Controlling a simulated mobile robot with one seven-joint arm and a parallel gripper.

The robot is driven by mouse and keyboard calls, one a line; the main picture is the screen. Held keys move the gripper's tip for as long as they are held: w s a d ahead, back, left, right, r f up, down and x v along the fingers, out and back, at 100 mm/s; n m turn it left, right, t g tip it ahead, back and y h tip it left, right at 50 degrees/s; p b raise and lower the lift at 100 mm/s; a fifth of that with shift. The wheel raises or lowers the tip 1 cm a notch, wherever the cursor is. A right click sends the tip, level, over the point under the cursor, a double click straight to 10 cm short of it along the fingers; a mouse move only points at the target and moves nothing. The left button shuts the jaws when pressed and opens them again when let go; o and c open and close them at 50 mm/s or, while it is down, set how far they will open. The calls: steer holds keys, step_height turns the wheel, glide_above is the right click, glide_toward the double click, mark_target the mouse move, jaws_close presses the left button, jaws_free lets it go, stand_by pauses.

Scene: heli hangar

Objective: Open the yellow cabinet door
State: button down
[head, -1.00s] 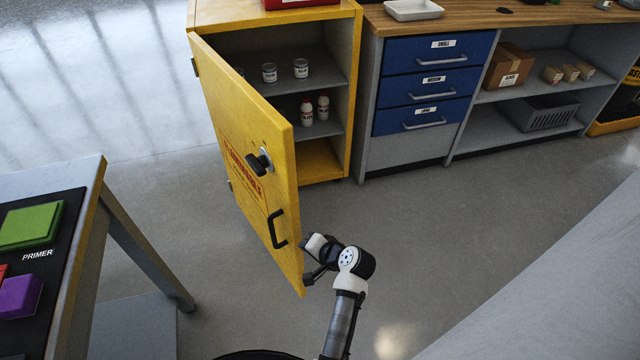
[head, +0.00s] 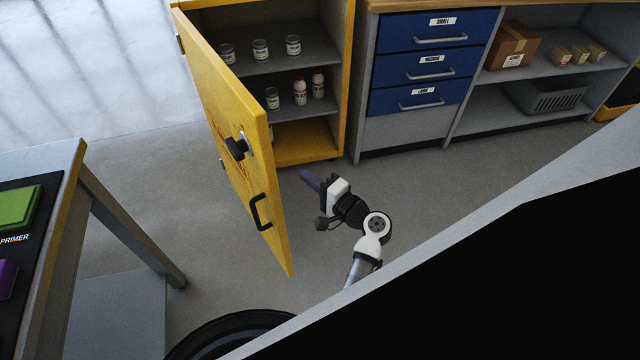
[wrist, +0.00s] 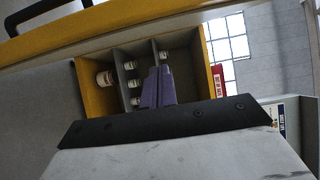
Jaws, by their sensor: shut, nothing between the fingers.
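The yellow cabinet door (head: 222,120) stands wide open in the head view, swung out toward me on its left-side hinges. It has a black latch knob (head: 237,147) and a black pull handle (head: 260,212). The yellow cabinet (head: 347,60) shows its grey shelves with cans and bottles. My gripper (head: 308,179) is right of the door, on its inner side, in front of the cabinet opening. It is shut and empty, apart from the handle. In the wrist view its purple fingers (wrist: 158,88) point toward the open cabinet (wrist: 210,75), and the door edge (wrist: 60,38) runs across the top left.
A workbench with blue drawers (head: 425,66) and open shelves stands right of the cabinet. A table (head: 72,170) with coloured blocks is at the left. A large grey surface with a black area covers the lower right.

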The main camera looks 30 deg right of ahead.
steer(key=w+a+p, duration=0.2)
steer(key=w+a, duration=0.1)
steer(key=a, duration=0.2)
steer(key=shift+w, duration=0.2)
steer(key=shift+a, duration=0.15)
